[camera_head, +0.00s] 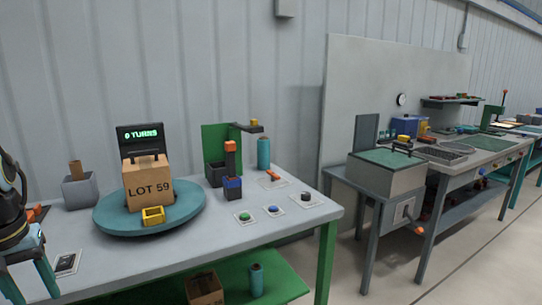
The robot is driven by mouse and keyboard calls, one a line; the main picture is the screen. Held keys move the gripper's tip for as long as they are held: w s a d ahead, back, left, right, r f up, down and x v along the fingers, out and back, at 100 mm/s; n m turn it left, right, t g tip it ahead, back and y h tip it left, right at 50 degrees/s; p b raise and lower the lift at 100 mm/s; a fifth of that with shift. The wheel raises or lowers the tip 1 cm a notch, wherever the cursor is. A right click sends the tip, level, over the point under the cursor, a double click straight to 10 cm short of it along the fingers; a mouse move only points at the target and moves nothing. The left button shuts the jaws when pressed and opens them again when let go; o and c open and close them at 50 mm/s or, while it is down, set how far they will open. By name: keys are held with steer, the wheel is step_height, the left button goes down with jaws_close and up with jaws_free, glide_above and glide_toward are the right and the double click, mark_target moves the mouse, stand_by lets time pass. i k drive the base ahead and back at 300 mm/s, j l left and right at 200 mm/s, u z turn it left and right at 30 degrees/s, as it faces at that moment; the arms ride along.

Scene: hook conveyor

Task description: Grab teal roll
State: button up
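A teal roll (264,153), an upright cylinder, stands at the back right of the near table, beside a green panel and under a small arm with a yellow tip. A second, similar teal cylinder (256,280) stands on the green lower shelf, near its front. I cannot tell which of them is the named roll. My gripper (32,297) is at the far left edge, pointing down, its two teal fingers spread apart with nothing seen between them. It is far from both cylinders. Part of my arm is cut off by the frame.
A teal turntable (105,222) bears a LOT 59 box (149,183) and a yellow bin (153,216), between my gripper and the upper cylinder. A grey pot (80,190) stands behind left. Buttons (245,217) lie at right. A cardboard box (204,289) stands on the shelf.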

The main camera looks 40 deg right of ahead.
mark_target(263, 143)
steer(key=k+l+u, duration=0.15)
steer(key=l, duration=0.35)
steer(key=k+l+u, duration=0.2)
steer(key=l, duration=0.25)
steer(key=k+l+u, duration=0.15)
steer(key=l, duration=0.35)
steer(key=k+l+u, duration=0.35)
steer(key=k+l, duration=0.2)
steer(key=l, duration=0.2)
steer(key=k+l+u, duration=0.25)
steer(key=l, duration=0.25)
steer(key=k+l+u, duration=0.2)
steer(key=l, duration=0.35)
steer(key=k+l+u, duration=0.25)
steer(key=l, duration=0.2)
steer(key=k+l+u, duration=0.35)
steer(key=l, duration=0.25)
steer(key=k+l, duration=0.1)
steer(key=l, duration=0.3)
steer(key=l+u, duration=0.15)
steer(key=l, duration=0.2)
steer(key=k+l+u, duration=0.1)
steer(key=l, duration=0.25)
steer(key=k, duration=0.1)
